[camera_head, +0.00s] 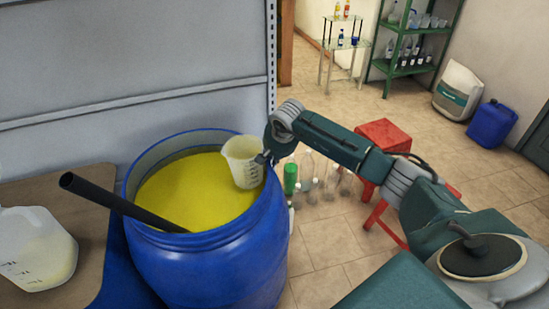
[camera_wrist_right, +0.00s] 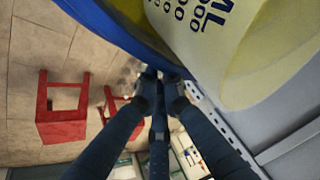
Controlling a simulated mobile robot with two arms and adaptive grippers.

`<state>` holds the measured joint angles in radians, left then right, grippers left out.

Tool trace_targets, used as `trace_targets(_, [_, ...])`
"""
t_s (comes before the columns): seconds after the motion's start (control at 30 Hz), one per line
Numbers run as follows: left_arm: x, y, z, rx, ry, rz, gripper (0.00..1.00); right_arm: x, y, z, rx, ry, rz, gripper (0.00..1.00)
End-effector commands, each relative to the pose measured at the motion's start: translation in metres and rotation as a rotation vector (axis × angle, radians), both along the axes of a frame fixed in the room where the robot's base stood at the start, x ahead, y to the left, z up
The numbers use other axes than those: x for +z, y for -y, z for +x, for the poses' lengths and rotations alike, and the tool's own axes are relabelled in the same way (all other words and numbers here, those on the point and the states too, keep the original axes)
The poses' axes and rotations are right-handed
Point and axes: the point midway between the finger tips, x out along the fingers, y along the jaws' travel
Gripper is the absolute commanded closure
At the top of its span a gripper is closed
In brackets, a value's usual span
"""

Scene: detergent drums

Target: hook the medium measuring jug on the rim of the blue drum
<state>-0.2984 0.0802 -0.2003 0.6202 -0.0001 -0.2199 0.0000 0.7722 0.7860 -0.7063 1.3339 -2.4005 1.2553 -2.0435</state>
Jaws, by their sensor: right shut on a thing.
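The blue drum (camera_head: 205,262) stands open, filled with yellow liquid (camera_head: 185,195). The pale translucent measuring jug (camera_head: 241,165) is upright at the inner right side of the drum's rim, above the liquid. Its printed scale shows large in the right wrist view (camera_wrist_right: 235,45). My right gripper (camera_head: 265,159) reaches over from the right and is shut on the jug at its rim side. In the right wrist view the fingers (camera_wrist_right: 160,82) meet beside the drum's blue edge (camera_wrist_right: 105,30). The jug's handle is hidden, so I cannot tell whether it touches the rim. My left gripper is not in view.
A black pole (camera_head: 120,205) leans out of the drum. A large white jug (camera_head: 35,250) stands on a brown board at the left. Red stools (camera_head: 384,135) and several bottles (camera_head: 291,177) stand on the floor behind my right arm. A grey wall (camera_head: 130,60) backs the drum.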

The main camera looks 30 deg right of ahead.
Motion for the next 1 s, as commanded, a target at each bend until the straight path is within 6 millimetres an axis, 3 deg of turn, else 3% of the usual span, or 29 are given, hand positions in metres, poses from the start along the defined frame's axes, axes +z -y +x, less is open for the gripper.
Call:
trace_targets(0.07, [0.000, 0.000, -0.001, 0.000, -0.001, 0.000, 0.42, -0.003, -0.006, -0.001, 0.009, -0.004, 0.007, 1.00])
trace_targets(0.1, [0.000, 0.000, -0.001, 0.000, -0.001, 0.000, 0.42, -0.004, -0.006, -0.001, 0.009, -0.005, 0.008, 0.87])
trace_targets(0.2, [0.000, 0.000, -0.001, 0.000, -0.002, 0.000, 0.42, -0.004, -0.007, -0.001, 0.009, -0.006, 0.009, 0.71])
trace_targets(0.73, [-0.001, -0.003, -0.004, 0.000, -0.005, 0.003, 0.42, -0.003, -0.009, -0.002, 0.013, -0.005, 0.010, 0.71])
trace_targets(0.87, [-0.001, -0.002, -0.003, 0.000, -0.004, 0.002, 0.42, 0.010, -0.010, -0.006, 0.016, -0.001, 0.007, 0.71])
trace_targets(1.0, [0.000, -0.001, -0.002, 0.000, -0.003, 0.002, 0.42, 0.036, -0.010, -0.018, 0.014, 0.003, 0.007, 0.71])
